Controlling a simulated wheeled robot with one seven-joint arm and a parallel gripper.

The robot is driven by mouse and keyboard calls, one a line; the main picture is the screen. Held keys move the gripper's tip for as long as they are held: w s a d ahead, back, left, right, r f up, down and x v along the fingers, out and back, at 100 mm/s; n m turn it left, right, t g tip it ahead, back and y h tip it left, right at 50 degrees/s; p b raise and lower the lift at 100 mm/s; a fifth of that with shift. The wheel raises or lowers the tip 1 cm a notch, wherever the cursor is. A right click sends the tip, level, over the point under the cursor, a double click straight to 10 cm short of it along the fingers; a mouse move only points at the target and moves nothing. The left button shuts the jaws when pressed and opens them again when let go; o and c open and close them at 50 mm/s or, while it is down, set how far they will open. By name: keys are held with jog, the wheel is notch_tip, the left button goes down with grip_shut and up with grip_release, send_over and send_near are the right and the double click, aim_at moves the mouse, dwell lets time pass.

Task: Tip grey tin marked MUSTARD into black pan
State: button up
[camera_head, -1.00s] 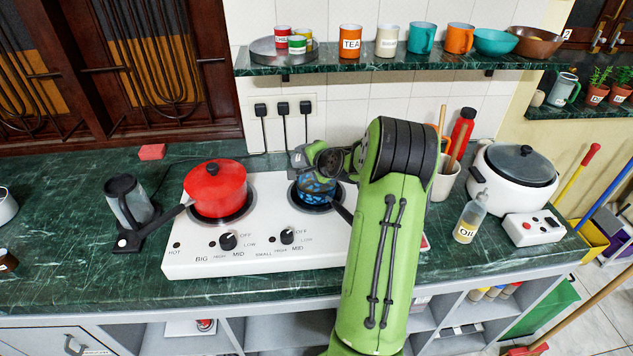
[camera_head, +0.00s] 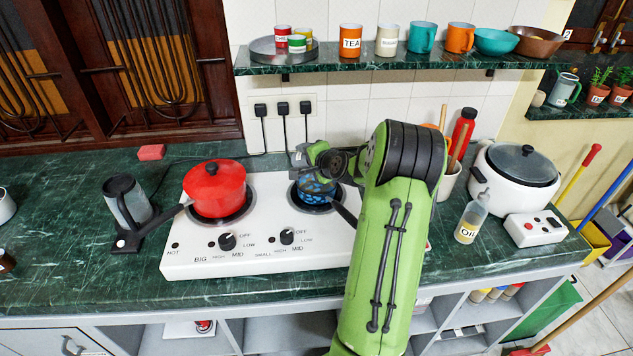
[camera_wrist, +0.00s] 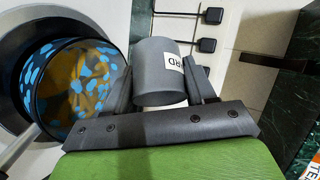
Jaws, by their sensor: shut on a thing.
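My gripper (camera_wrist: 170,95) is shut on a grey tin (camera_wrist: 158,70). Its white label is partly hidden and shows the letters "RD". In the head view my gripper (camera_head: 308,158) is over the right burner, and the tin there is small and hard to make out. The pan (camera_wrist: 108,72) is dark with blue spots and stands beside the tin in the wrist view. Something yellow-brown shows inside the pan. In the head view the pan (camera_head: 312,188) sits on the right burner, partly covered by my arm. The tin's exact tilt and its contents cannot be told.
A red lidded pot (camera_head: 215,190) stands on the left burner of the white stove (camera_head: 270,257). A shelf (camera_head: 390,64) with cups and tins runs above. Plugs (camera_head: 283,108) are on the wall behind. An oil bottle (camera_head: 470,220) and a rice cooker (camera_head: 512,182) stand at right.

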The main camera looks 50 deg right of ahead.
jog(key=shift+s+r+m+t+b, duration=0.15)
jog(key=shift+t+b, duration=0.15)
jog(key=shift+b, duration=0.35)
jog(key=shift+w+m+t+b, duration=0.15)
jog(key=shift+t+b, duration=0.15)
jog(key=shift+b, duration=0.3)
dwell(1.1)
jog(key=shift+s+d+f+m+t+b, duration=0.1)
jog(key=shift+s+f+m+t+b, duration=0.35)
jog(key=shift+b, duration=1.25)
dwell(0.5)
